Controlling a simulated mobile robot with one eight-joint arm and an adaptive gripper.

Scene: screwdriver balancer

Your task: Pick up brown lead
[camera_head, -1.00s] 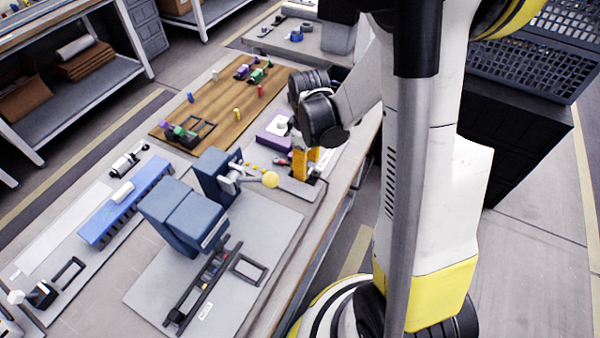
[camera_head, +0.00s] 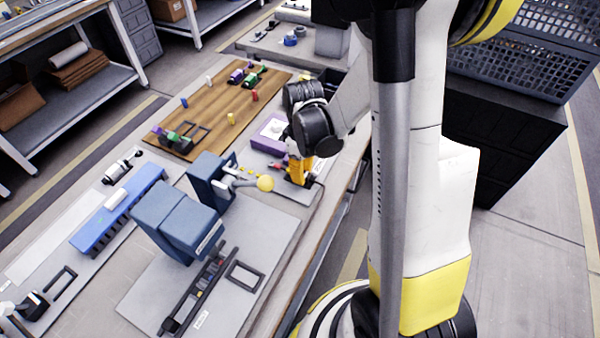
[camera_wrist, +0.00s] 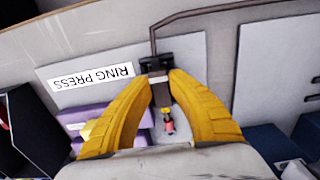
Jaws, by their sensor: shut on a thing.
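In the wrist view my gripper's (camera_wrist: 159,80) two yellow fingers close in on a small brownish-grey upright piece (camera_wrist: 160,94). It may be the brown lead, but the view is too coarse to be sure. A black bracket stands right at the fingertips. A small yellow and red part (camera_wrist: 168,121) lies between the fingers, nearer the palm. In the head view my gripper (camera_head: 299,180) points down over the bench's right edge, beside the yellow ball lever; what it holds is hidden there.
A panel labelled RING PRESS (camera_wrist: 90,78) lies left of the fingers. A purple block (camera_head: 269,135) stands just behind my gripper. Blue-grey press blocks (camera_head: 178,222) and a yellow ball on a lever (camera_head: 265,184) stand to the left. A wooden board (camera_head: 215,112) with small coloured parts lies farther back.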

